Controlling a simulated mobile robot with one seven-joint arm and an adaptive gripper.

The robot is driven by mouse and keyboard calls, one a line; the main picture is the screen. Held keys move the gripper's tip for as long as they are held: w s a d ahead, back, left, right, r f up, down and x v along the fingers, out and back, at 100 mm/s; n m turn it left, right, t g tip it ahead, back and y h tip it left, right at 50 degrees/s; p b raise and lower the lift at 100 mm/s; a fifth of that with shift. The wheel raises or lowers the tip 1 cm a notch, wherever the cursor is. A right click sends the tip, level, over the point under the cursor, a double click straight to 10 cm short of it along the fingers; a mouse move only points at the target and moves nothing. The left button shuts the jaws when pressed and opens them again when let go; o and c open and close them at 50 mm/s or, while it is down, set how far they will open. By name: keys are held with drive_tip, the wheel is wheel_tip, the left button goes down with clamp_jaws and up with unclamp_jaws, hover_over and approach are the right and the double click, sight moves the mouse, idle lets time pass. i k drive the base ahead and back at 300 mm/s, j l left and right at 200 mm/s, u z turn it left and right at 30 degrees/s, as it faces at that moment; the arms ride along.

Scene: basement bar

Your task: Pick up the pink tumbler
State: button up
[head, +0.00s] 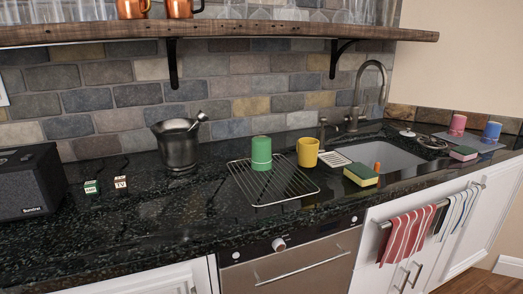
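The pink tumbler (457,124) stands upright at the far right of the black counter, beyond the sink. It is on or at the left edge of a grey mat (468,137); I cannot tell exactly which. A blue tumbler (491,132) stands on the mat to its right, apart from it. My gripper is not in view.
A pink-and-green sponge (463,153) lies in front of the mat. The sink (385,155) and faucet (371,85) are to its left. A green tumbler (261,153) stands on a wire rack (285,193), a yellow mug (307,152) beside it. A shelf (230,30) overhangs the counter.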

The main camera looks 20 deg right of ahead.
sight(457, 126)
drive_tip(key=z, duration=1.75)
drive_tip(key=i+l+u, duration=0.15)
drive_tip(key=i+l, duration=2.7)
drive_tip(key=l, duration=0.1)
